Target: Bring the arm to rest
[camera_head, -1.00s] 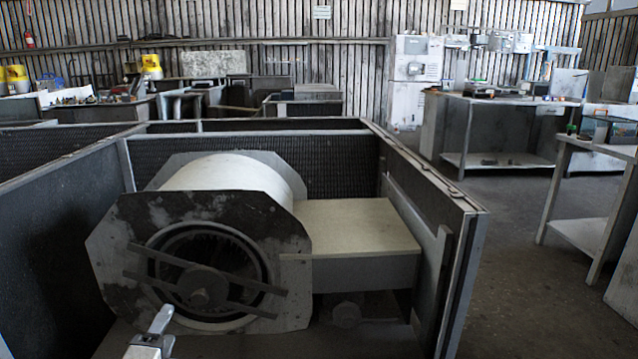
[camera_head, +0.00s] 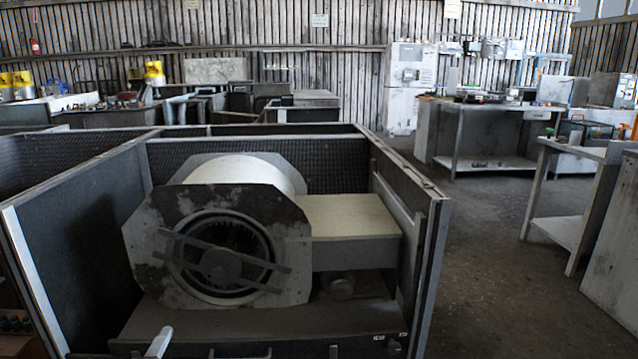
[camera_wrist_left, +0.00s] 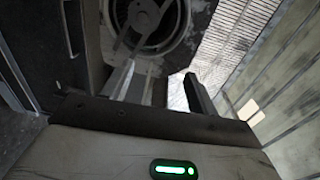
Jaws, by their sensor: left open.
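My left gripper shows in the head view only as one pale fingertip (camera_head: 158,343) at the bottom edge, in front of the blower housing. In the left wrist view both fingers of the left gripper (camera_wrist_left: 160,88) stand apart with nothing between them. The blower (camera_head: 222,258) has a round drum between dark, worn octagonal plates, with a barred round inlet facing me. The blower also shows ahead of the fingers in the left wrist view (camera_wrist_left: 150,25), with a visible gap. My right gripper is in neither view.
The housing's walled enclosure (camera_head: 430,250) surrounds the blower on the sides and back. A flat-topped duct (camera_head: 350,217) extends right from the blower. Open floor (camera_head: 490,260) lies to the right, with workbenches (camera_head: 570,190) beyond it. A white cabinet (camera_head: 405,90) stands at the back wall.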

